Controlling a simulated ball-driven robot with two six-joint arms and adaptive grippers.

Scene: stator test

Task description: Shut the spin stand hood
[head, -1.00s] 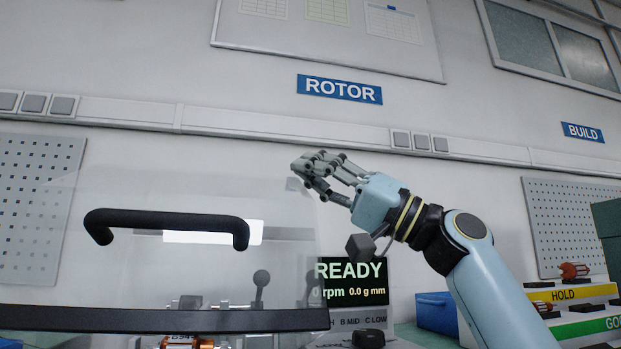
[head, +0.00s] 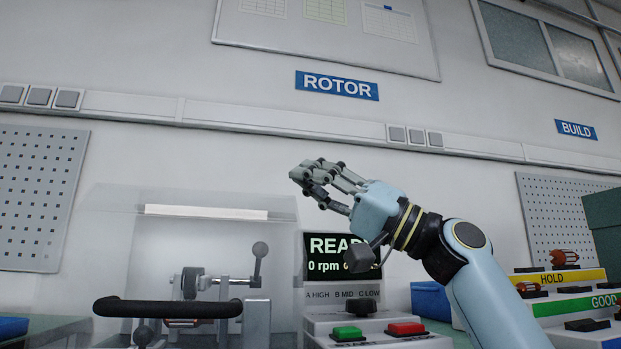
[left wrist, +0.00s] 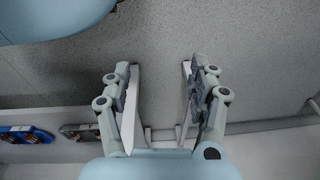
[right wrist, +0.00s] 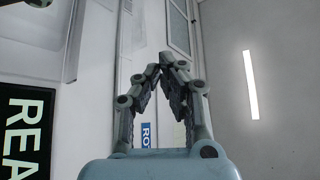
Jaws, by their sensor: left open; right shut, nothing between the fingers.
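The clear spin stand hood (head: 115,240) is at the lower left of the head view, in front of and around the spindle and rotor (head: 190,283). Its black bar handle (head: 168,308) sits low on the front. The hood's bottom edge is out of sight, so I cannot tell whether it is seated. My right gripper (head: 305,173) is up above the hood's right side, apart from the handle; its fingertips meet with nothing between them in the right wrist view (right wrist: 163,62). My left gripper (left wrist: 160,68) is open and empty in the left wrist view, over grey floor, and not in the head view.
The stand's display (head: 335,258) reads READY and 0 rpm. Below it is a panel with a green button (head: 347,332), a red button (head: 406,328) and a black knob (head: 362,307). A blue bin (head: 430,299) and HOLD and GOOD racks (head: 570,278) stand right.

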